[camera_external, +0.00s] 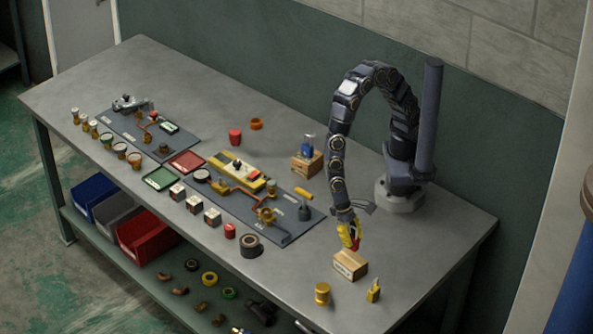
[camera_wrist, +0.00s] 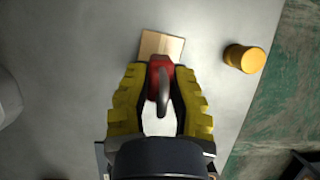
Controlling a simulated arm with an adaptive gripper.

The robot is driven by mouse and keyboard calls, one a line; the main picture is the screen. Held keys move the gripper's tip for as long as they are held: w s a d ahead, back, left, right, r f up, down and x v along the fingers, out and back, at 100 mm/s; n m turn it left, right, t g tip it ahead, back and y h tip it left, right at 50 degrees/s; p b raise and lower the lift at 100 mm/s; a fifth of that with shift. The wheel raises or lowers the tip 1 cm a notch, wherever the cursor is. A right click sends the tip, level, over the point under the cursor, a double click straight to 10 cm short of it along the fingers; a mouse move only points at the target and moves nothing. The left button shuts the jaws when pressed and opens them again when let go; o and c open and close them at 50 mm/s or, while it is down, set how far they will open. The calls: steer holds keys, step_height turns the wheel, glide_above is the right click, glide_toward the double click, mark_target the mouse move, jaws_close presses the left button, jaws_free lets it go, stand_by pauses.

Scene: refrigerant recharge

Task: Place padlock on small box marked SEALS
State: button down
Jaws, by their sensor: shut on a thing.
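My gripper (camera_external: 350,235) has yellow fingers and points down near the right end of the bench. In the wrist view, my gripper (camera_wrist: 160,100) is shut on the red padlock (camera_wrist: 161,68), whose grey shackle faces the camera. The padlock also shows as a small red patch in the external view (camera_external: 356,241). The small tan box (camera_external: 350,265) stands on the bench just below my gripper. Its marking is too small to read. In the wrist view the box (camera_wrist: 160,42) lies just beyond the padlock and is partly hidden by it. I cannot tell whether padlock and box touch.
A yellow cylinder (camera_external: 322,293) stands left of the box, and a small yellow item (camera_external: 374,290) stands to its right. A dark panel with parts (camera_external: 285,225) lies further left. A wooden crate (camera_external: 307,165) with a blue item stands behind. The bench around the box is mostly clear.

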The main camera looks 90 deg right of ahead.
mark_target(351, 249)
steer(key=shift+f, duration=1.95)
steer(key=shift+f, duration=0.1)
steer(key=c, duration=1.1)
jaws_free()
steer(key=v, duration=1.2)
